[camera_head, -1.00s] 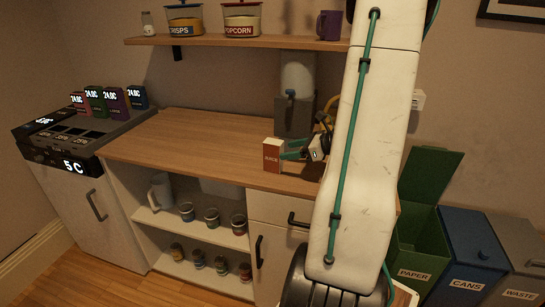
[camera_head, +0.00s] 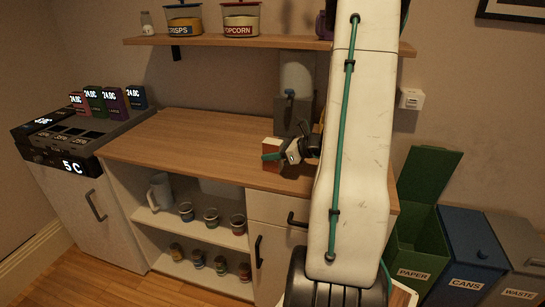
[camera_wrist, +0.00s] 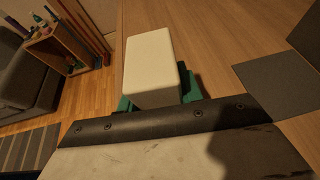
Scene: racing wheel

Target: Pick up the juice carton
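The juice carton (camera_head: 270,148) is a small red and cream box standing upright on the wooden counter near its front edge. In the wrist view its pale top and side (camera_wrist: 152,62) fill the space ahead of my gripper. My gripper (camera_head: 275,156) comes in from the right at counter height, with one green finger across the carton's front. In the wrist view the green fingertips (camera_wrist: 158,98) lie on either side of the carton and look open around it. I cannot tell whether either finger touches it. The carton's label is largely hidden.
The wooden counter (camera_head: 190,135) is clear to the left. A grey dispenser (camera_head: 292,105) stands behind the carton. A shelf (camera_head: 220,41) with jars hangs above. Bins, including a green one (camera_head: 420,240), stand at the right. Mugs and cups sit in the open cabinet below.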

